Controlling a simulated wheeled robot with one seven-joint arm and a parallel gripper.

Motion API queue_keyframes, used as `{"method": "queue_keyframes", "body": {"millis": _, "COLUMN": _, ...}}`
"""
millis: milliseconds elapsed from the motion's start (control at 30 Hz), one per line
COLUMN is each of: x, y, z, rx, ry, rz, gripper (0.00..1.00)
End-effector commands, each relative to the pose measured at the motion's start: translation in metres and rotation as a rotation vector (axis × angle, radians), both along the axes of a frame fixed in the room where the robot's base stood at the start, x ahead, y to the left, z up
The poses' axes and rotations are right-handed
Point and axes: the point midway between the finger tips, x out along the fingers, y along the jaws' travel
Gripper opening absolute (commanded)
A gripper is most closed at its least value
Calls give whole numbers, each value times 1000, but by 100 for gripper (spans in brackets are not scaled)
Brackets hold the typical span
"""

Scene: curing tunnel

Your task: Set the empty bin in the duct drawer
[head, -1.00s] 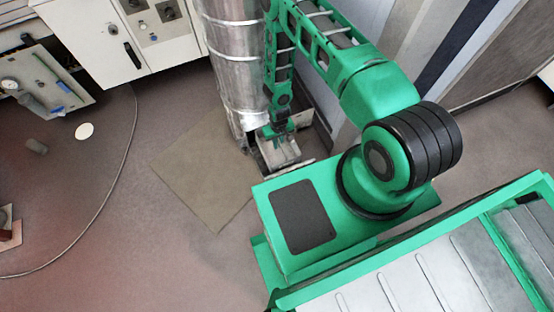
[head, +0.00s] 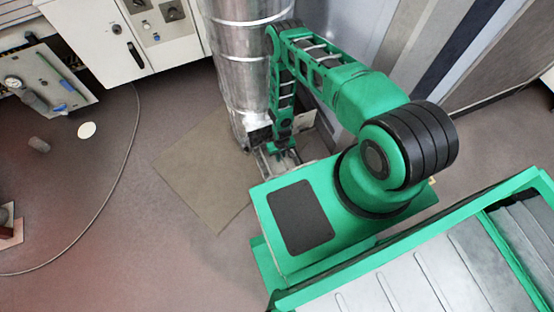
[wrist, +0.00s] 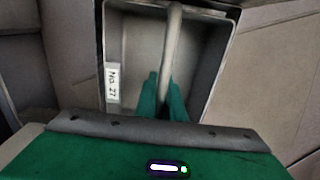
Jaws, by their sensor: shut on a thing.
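My gripper (wrist: 163,88) is shut on the handle bar of a grey open-topped bin (wrist: 138,42). The bar runs across the middle of the bin, between my green fingers. The visible inside of the bin is empty, and a white number label (wrist: 112,82) sits on its left side. In the head view my gripper (head: 281,148) is low, beside the foot of the silver duct (head: 240,75). The drawer at the duct's foot is largely hidden by my gripper and the bin; I cannot tell whether the bin touches it.
A tan floor mat (head: 207,175) lies left of the duct's foot. A white control cabinet (head: 120,40) stands behind at the left. A cable (head: 125,165) curves over the floor, with a white disc (head: 86,130) beside it. Tall panels (head: 440,50) stand at the right.

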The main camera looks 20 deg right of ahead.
Motion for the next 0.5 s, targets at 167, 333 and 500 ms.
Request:
{"method": "queue_keyframes", "body": {"millis": 167, "x": 0, "y": 0, "z": -10, "rx": 0, "ry": -1, "rz": 0, "gripper": 0}}
{"method": "queue_keyframes", "body": {"millis": 333, "x": 0, "y": 0, "z": -9, "rx": 0, "ry": -1, "rz": 0, "gripper": 0}}
{"method": "queue_keyframes", "body": {"millis": 500, "x": 0, "y": 0, "z": -11, "rx": 0, "ry": -1, "rz": 0, "gripper": 21}}
